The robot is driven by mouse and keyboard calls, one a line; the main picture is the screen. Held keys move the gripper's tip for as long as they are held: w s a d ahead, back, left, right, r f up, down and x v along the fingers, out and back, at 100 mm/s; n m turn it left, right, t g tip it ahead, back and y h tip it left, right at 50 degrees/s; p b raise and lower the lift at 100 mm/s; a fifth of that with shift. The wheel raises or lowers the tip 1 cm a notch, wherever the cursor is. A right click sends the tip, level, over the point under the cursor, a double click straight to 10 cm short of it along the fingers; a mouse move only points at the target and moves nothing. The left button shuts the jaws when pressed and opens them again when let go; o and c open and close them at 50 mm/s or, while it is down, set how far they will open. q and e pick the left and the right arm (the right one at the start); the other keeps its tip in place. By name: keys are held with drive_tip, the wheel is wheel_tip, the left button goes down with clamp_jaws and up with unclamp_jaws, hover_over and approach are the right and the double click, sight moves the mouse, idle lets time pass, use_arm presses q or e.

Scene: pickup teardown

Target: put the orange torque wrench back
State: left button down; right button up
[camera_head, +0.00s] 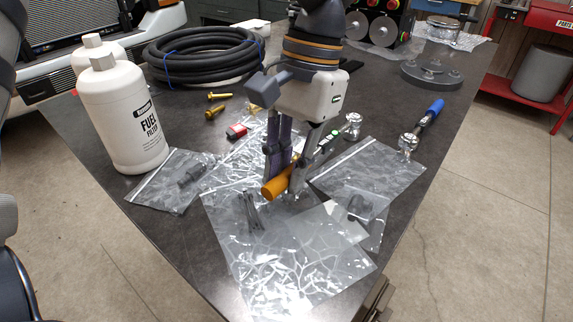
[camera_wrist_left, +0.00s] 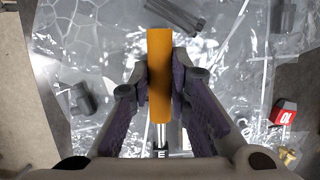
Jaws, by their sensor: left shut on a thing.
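The orange torque wrench (camera_head: 273,188) has an orange handle, with its shaft running back right to a chrome head near the table's middle. My left gripper (camera_head: 284,174) comes down from above and is shut around the handle. In the left wrist view, the orange handle (camera_wrist_left: 160,62) sits between the two purple-padded fingers of the gripper (camera_wrist_left: 160,88), with the shaft partly hidden below. The handle is over clear plastic bags (camera_head: 300,255); whether it touches them I cannot tell. My right gripper is not in view.
A blue-handled torque wrench (camera_head: 432,112) lies at the right. White bottles (camera_head: 127,125) stand at the left, a black hose coil (camera_head: 200,58) behind. A red-and-white small item (camera_head: 236,131) and brass bolts (camera_head: 214,112) lie nearby. A grey disc part (camera_head: 431,76) sits back right.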

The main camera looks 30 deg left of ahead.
use_arm(q)
drive_tip(key=c, duration=1.5)
unclamp_jaws()
drive_tip(key=v, duration=1.2)
drive_tip(key=shift+b, duration=0.4)
